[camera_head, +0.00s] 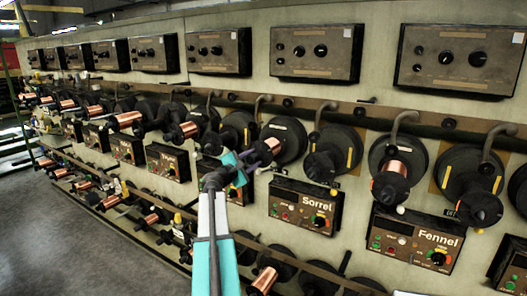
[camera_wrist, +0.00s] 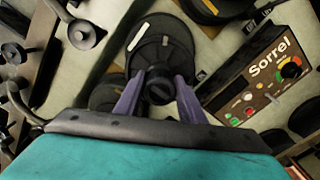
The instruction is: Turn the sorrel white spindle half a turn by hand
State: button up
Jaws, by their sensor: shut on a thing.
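The Sorrel panel (camera_head: 305,207) is a dark box with lit buttons and a knob, and it also shows at the right in the wrist view (camera_wrist: 262,78). Up and left of it is a black spindle disc (camera_head: 290,132) with a pale mark on its face; it also shows in the wrist view (camera_wrist: 163,38). My gripper (camera_wrist: 160,92) has its purple fingers on either side of the dark hub (camera_wrist: 159,86) at the disc's centre, shut on it. In the head view my gripper (camera_head: 268,151) reaches the disc from the left, hiding part of the hub.
A neighbouring disc with yellow marks (camera_head: 333,152) stands close on the right. The Fennel panel (camera_head: 415,240) is further right. Curved dark arms (camera_head: 403,122) stick out above the discs. Copper spools (camera_head: 125,120) line the left. The floor (camera_head: 70,235) is clear at lower left.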

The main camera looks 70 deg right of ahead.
jog(key=shift+w+r+n+p, duration=0.1)
jog(key=shift+r+n+p, duration=0.1)
jog(key=shift+n+p, duration=1.7)
jog(key=shift+r+n+p, duration=0.15)
jog(key=shift+n+p, duration=1.55)
jog(key=shift+p, duration=0.35)
jog(key=shift+f+n+p, duration=0.1)
jog(key=shift+n+p, duration=0.25)
jog(key=shift+n, duration=1.05)
jog(key=o, duration=1.1)
jog(key=shift+w+f, duration=0.1)
jog(key=shift+f, duration=0.1)
